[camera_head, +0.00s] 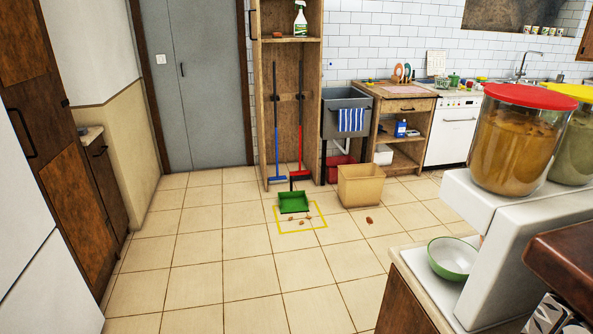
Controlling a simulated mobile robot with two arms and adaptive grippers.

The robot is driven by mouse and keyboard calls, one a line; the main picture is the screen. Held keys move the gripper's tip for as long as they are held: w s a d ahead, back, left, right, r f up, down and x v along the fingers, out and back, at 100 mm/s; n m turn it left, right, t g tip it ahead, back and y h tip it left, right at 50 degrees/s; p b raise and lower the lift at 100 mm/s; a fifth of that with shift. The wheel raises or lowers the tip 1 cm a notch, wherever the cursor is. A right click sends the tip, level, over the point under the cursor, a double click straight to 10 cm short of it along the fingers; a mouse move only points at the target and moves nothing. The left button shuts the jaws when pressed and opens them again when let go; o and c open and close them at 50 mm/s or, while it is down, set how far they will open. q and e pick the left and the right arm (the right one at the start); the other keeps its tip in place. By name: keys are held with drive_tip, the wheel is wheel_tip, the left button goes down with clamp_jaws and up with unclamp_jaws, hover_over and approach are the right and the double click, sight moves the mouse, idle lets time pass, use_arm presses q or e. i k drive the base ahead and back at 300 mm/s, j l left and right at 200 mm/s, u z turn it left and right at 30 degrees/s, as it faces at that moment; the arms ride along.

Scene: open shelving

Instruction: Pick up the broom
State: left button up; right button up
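Two long-handled cleaning tools hang or stand upright in the tall open wooden cabinet at the back. The blue one (276,130) has a blue head near the floor at the left side. The red one (301,125) has a red handle and a head low down at the right. Either could be the broom; the heads are too small to tell apart. A green dustpan (293,203) lies on the floor in front of the cabinet. Neither of my grippers is in view.
Crumbs (300,219) lie in a yellow floor square (302,231). A tan bin (360,187) stands right of the dustpan. A counter with a green bowl (452,258) and jars (525,140) fills the right foreground. The tiled floor (215,270) is clear at centre left.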

sight(298, 175)
drive_tip(key=i+j+u, duration=0.1)
drive_tip(key=i+u, duration=0.35)
drive_tip(key=i, duration=4.8)
drive_tip(key=j+u, duration=0.05)
drive_tip(key=j, duration=0.1)
